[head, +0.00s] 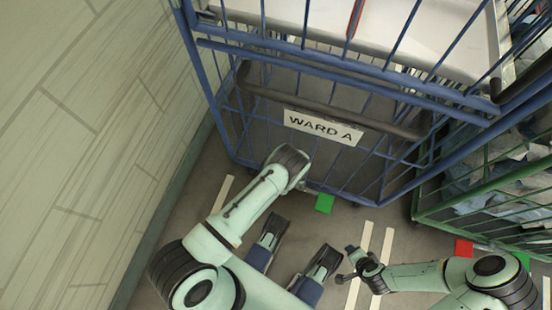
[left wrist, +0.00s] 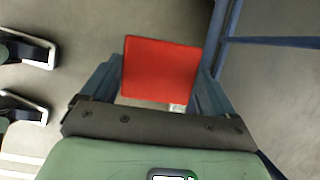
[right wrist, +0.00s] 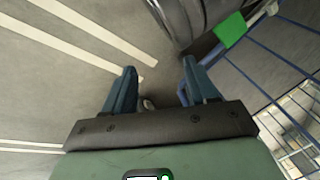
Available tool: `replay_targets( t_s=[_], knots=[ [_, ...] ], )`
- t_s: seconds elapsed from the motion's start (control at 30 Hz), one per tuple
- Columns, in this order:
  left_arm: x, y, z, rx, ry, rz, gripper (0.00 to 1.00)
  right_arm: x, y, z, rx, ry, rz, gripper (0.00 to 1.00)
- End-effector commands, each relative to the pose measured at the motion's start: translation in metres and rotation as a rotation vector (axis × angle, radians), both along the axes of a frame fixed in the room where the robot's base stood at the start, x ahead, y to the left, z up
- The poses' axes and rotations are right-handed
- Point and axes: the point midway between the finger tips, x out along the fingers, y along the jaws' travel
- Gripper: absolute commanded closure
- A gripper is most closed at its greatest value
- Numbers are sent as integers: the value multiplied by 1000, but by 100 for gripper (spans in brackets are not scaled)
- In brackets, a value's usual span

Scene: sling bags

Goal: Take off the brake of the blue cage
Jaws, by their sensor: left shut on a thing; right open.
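The blue cage (head: 298,188) stands ahead with a WARD A sign (head: 323,126) on its front. A red pedal (left wrist: 160,70) is between the fingers of my left gripper (left wrist: 158,84), which is shut on it, low by the cage's blue frame. In the head view my left wrist (head: 287,165) hides this pedal and the fingertips. A green pedal (head: 323,203) shows at the cage's bottom edge, just right of my left wrist; it also shows in the right wrist view (right wrist: 230,30). My right gripper (head: 353,265) is open and empty over the floor, apart from the cage.
A green cage (head: 485,205) with bagged contents stands close on the right, with its own red pedal (head: 464,249) and green pedal (head: 522,260). A wall (head: 80,130) runs along the left. White floor lines (head: 365,250) cross the clear floor in front.

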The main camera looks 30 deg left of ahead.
Motion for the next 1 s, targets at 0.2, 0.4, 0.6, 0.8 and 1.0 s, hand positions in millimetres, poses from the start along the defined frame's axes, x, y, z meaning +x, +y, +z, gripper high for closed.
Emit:
replay_targets(
  t_s=[0.2,0.4,0.6,0.8,1.0],
  knots=[
    [3,-7,14,148,35,-6,67,-18,-3,-19,2,62,-5,43],
    [4,-11,25,185,43,0,67,-25,-4,-23,5,83,-5,43],
    [4,-15,30,182,44,0,67,-25,-4,-23,4,86,-5,43],
    [5,-17,32,178,42,0,67,-26,-4,-23,4,86,-5,43],
    [5,-18,31,175,41,0,67,-25,-4,-23,4,86,-5,43]
  ],
)
